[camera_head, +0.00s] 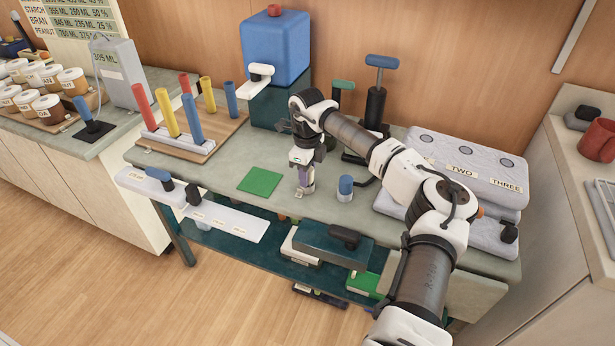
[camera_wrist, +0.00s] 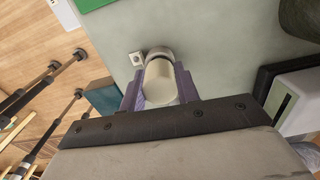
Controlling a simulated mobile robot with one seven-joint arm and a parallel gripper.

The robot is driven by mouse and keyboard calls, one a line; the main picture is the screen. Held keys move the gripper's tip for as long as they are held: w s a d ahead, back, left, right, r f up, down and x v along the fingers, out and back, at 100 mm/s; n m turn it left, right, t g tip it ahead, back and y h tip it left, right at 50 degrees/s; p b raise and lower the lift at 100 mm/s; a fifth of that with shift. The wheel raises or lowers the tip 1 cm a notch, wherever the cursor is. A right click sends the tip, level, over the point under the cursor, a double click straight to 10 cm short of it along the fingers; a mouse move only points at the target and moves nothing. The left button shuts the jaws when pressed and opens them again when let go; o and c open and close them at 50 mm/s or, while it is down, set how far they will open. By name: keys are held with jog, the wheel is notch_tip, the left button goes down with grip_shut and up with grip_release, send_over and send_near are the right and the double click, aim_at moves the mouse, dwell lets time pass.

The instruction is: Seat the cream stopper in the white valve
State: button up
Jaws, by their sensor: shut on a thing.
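My gripper (camera_head: 303,190) points down over the grey-green bench, right of the green square. In the wrist view its purple fingers (camera_wrist: 160,92) are shut on the cream stopper (camera_wrist: 160,80), a pale cylinder with a darker ring at its far end. In the head view the stopper is mostly hidden by the fingers. A white tap-like fitting (camera_head: 260,71) sticks out of the blue tank behind. A small white block with a dark spot (camera_wrist: 137,58) lies beside the stopper's far end in the wrist view. I cannot tell which of these is the white valve.
The green square (camera_head: 260,182) lies flat on the bench. A blue-capped white cylinder (camera_head: 345,189) stands right of my gripper. A peg board (camera_head: 190,143) is at the left, and a grey labelled unit (camera_head: 465,165) at the right. The bench's front edge (camera_head: 290,212) is close.

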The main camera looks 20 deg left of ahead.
jog(key=shift+r+p, duration=0.3)
jog(key=shift+r, duration=0.3)
jog(key=shift+r, duration=0.2)
jog(key=shift+r+p, duration=1.45)
jog(key=shift+r, duration=0.9)
jog(key=shift+d, duration=0.1)
